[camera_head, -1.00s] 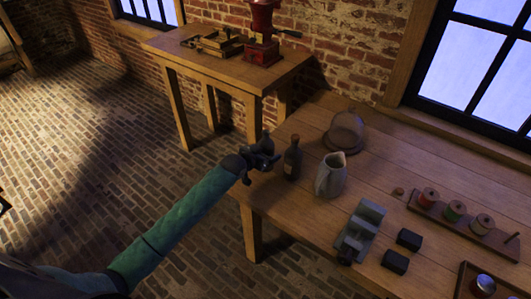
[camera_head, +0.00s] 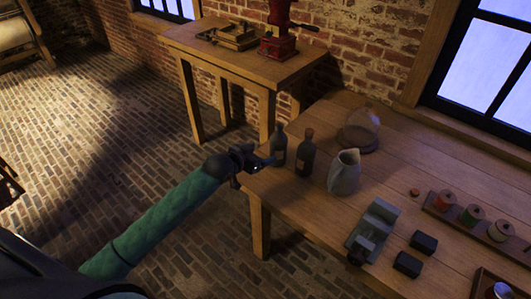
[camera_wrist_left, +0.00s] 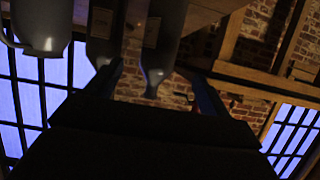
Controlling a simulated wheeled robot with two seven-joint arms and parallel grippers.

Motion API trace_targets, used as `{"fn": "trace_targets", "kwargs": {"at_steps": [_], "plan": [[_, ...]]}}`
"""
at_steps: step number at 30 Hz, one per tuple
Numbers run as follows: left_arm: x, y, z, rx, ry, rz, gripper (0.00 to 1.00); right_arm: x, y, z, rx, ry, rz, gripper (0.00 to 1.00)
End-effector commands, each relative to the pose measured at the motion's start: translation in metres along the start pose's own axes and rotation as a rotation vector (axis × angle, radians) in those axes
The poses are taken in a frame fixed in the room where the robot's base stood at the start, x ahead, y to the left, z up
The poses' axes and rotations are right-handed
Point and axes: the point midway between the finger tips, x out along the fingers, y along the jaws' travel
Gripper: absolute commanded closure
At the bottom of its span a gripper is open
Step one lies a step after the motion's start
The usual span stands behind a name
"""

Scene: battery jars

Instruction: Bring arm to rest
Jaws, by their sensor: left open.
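My left gripper (camera_head: 257,163) is open at the left edge of the near table, its arm coming in from the lower left. A dark bottle (camera_head: 279,147) stands upright on the table just beyond the fingertips; I cannot tell whether they touch it. A second dark bottle (camera_head: 306,155) with a brown stopper stands right of it. In the left wrist view, a bottle (camera_wrist_left: 160,45) shows upside down beyond the spread fingers (camera_wrist_left: 155,85), with the other bottle and the jug to the left. My right gripper is not in view.
A grey jug (camera_head: 344,172) and a glass dome (camera_head: 361,130) stand right of the bottles. A grey metal block (camera_head: 373,232), black blocks (camera_head: 408,263) and a spool rack (camera_head: 470,219) lie further right. A side table (camera_head: 240,58) holds a red grinder (camera_head: 279,40).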

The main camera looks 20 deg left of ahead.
Motion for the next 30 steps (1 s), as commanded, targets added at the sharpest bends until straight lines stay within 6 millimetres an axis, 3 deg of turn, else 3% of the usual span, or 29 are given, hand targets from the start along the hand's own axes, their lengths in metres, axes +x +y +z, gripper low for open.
{"fn": "trace_targets", "kwargs": {"at_steps": [20,25,30], "plan": [[-0.007,0.005,0.005,-0.002,-0.012,0.0,0.19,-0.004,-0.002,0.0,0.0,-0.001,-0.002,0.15],[-0.025,0.036,0.043,-0.008,-0.108,-0.01,0.19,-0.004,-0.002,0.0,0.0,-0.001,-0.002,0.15],[-0.066,0.081,0.097,-0.017,-0.273,-0.036,0.19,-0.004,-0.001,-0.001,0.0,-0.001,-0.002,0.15]]}}
